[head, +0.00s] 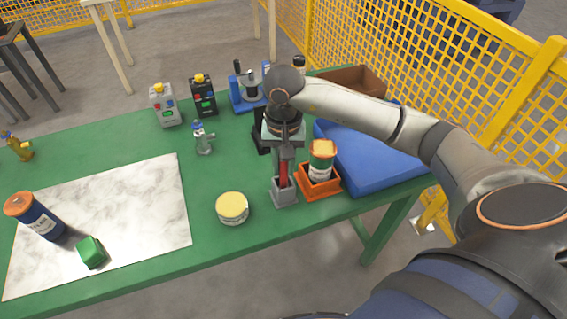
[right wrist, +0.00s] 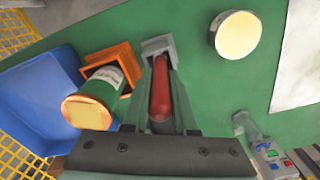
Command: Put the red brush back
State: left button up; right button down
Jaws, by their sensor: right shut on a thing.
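The red brush (head: 283,172) is upright between the fingers of my right gripper (head: 284,158), which is shut on it. Its lower end is at the mouth of a small grey square holder (head: 285,194) on the green table; how deep it sits is hidden. In the right wrist view the red brush (right wrist: 160,88) lies between the fingers of the gripper (right wrist: 160,78), in line with the grey holder (right wrist: 158,46). My left gripper is not in view.
Just right of the holder, an orange tray (head: 318,188) holds a green-and-white can (head: 321,160). A blue bin (head: 370,155) stands beyond it. A round yellow-topped tin (head: 232,207) is to the left. Bare green table lies between the tin and marble sheet (head: 120,215).

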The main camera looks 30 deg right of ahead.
jog(key=shift+f, duration=0.15)
jog(key=c, duration=0.7)
grip_release()
jog(key=shift+r, duration=0.4)
notch_tip(320, 180, up, 12)
jog(key=shift+f, duration=0.15)
